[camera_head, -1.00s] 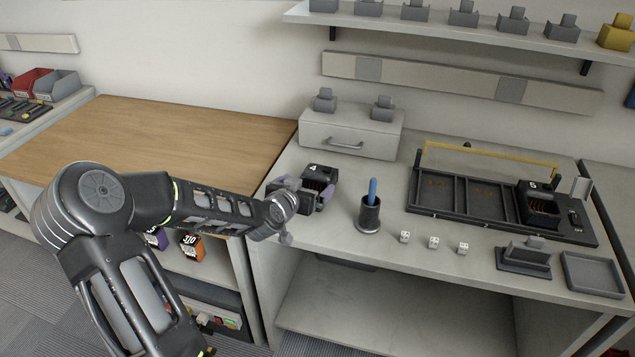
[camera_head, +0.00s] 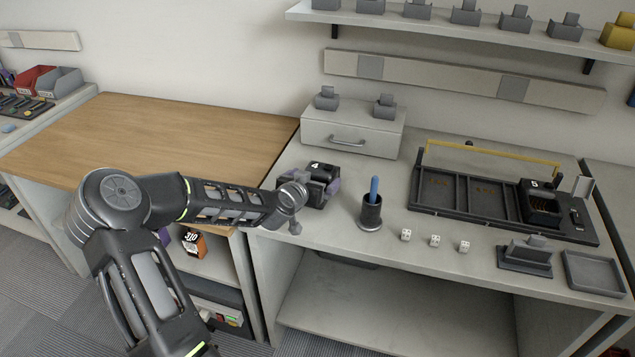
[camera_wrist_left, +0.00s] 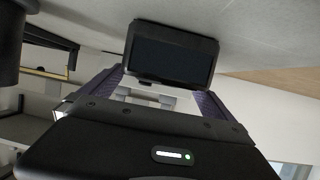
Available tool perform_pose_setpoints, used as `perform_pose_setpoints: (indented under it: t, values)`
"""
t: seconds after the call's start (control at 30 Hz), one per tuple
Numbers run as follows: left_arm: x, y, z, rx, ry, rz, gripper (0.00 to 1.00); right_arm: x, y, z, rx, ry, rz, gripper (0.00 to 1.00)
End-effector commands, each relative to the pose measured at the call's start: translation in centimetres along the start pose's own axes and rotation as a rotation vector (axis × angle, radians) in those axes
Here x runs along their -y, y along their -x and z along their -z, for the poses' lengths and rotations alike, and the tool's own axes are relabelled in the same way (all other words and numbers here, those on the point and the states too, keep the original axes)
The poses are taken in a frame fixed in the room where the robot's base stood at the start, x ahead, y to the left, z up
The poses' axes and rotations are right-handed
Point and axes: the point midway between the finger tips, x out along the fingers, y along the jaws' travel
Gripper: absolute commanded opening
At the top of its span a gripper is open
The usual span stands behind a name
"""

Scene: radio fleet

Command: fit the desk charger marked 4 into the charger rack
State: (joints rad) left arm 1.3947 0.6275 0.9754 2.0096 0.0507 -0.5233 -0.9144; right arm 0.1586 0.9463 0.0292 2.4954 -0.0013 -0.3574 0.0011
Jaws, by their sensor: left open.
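The black desk charger marked 4 (camera_head: 318,167) sits on the grey bench, left of the pen cup. In the left wrist view the charger (camera_wrist_left: 172,52) shows as a dark block at the far ends of the purple fingers. My left gripper (camera_head: 320,187) is open at the charger's near side, and my wrist hides part of it. The wrist view shows the two fingers of the gripper (camera_wrist_left: 158,88) spread apart; I cannot tell whether they touch the charger. The black charger rack (camera_head: 480,232) lies at the right, with a charger marked 5 (camera_head: 541,207) in its right part and empty bays left of it.
A pen cup (camera_head: 370,212) with a blue pen stands between charger 4 and the rack. Three white dice (camera_head: 435,241) lie before the rack. A yellow bar (camera_head: 490,154) spans the rack's back. A drawer box (camera_head: 350,137) stands behind. A grey tray (camera_head: 594,274) lies front right.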

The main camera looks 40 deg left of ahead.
Motion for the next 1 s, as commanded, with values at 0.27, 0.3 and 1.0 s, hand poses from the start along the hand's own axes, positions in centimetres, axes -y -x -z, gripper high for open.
perform_pose_setpoints:
  t: [0.27, 0.3, 1.0]
  values:
    - [0.0, -3.0, 0.0, 0.000, 0.001, 0.000, 1.00, 0.2, 0.5, 0.0, 0.000, 0.000, 0.000, 0.37]
    - [0.1, -3.1, 0.0, 0.000, 0.000, 0.001, 1.00, 0.2, 0.5, 0.0, 0.000, 0.000, 0.000, 0.37]
    - [0.0, -3.0, -0.1, 0.000, -0.001, 0.001, 0.89, 0.2, 0.5, 0.0, 0.000, 0.000, 0.000, 0.37]
